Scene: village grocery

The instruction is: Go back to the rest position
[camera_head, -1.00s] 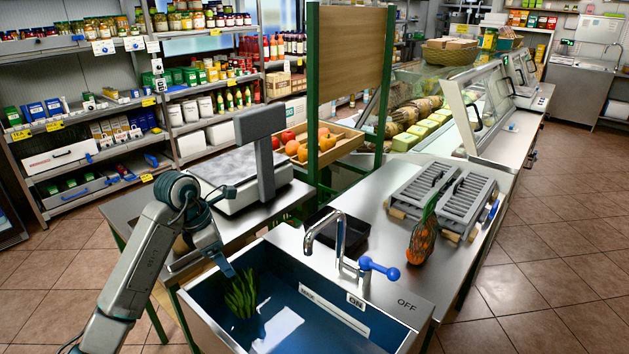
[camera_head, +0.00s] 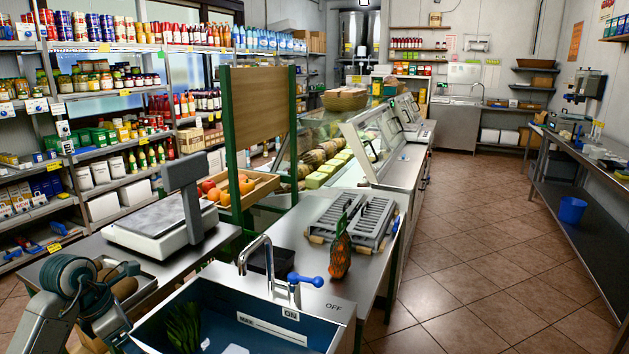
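My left gripper (camera_head: 122,342) is low in the head view at the left side of the sink (camera_head: 325,328). Its fingers are small and partly cut off by the bottom edge, so whether it is open or shut cannot be made out. A bunch of long green vegetables (camera_head: 183,328) stands inside the blue sink basin, to the right of the gripper and apart from it. My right gripper is not in view.
A scale (camera_head: 160,225) stands on the counter behind my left arm. The faucet (camera_head: 262,262) with a blue handle rises at the sink's back. A net of orange produce (camera_head: 340,257) and grey slotted trays (camera_head: 360,220) sit on the counter. The tiled floor (camera_head: 470,240) at right is open.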

